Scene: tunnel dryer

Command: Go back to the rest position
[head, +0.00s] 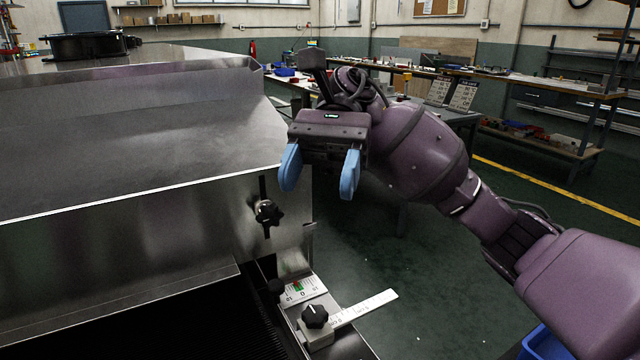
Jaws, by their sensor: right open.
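My right gripper (320,172) is open and empty, with its two blue fingers apart and pointing down. It hangs in the air in front of the right end of the dryer's metal housing (130,135). My purple right arm comes in from the right edge. Below the gripper are a black star knob (266,212) on the housing's side and a second black knob (315,316) on a white block by a scale plate (303,289). My left gripper is not in view.
A dark belt (190,325) runs under the housing. A flat ruler strip (366,306) sticks out to the right of the lower knob. Workbenches (500,75) and a shelf stand along the back wall. A blue bin (545,343) is at the bottom right. Green floor (440,280) is clear between.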

